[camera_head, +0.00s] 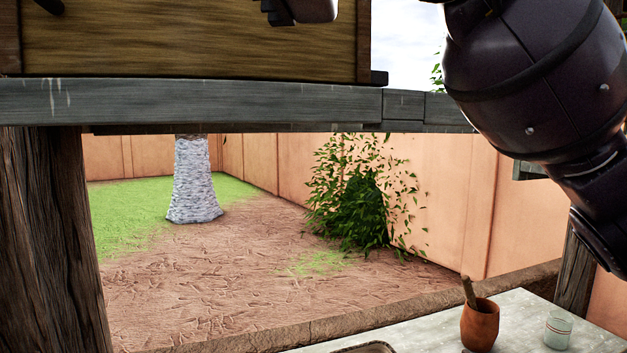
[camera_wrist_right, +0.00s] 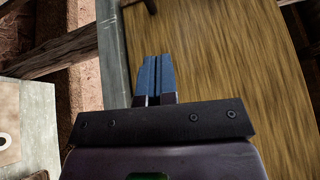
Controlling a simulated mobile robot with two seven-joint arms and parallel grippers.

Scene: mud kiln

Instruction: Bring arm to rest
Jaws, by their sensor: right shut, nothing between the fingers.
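My right arm (camera_head: 545,85) comes in at the upper right of the head view and bends down out of the right edge. The fingers lie in front of a wooden panel (camera_wrist_right: 225,65) and touch nothing that I can make out. My left gripper is not recognisable in either view.
A grey beam (camera_head: 200,101) carries a wooden box (camera_head: 190,48) across the top. A pale table (camera_head: 410,325) at lower right holds a clay pot (camera_head: 480,325) with a stick in it and a glass (camera_head: 558,329). A dark post (camera_head: 50,240) stands at left.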

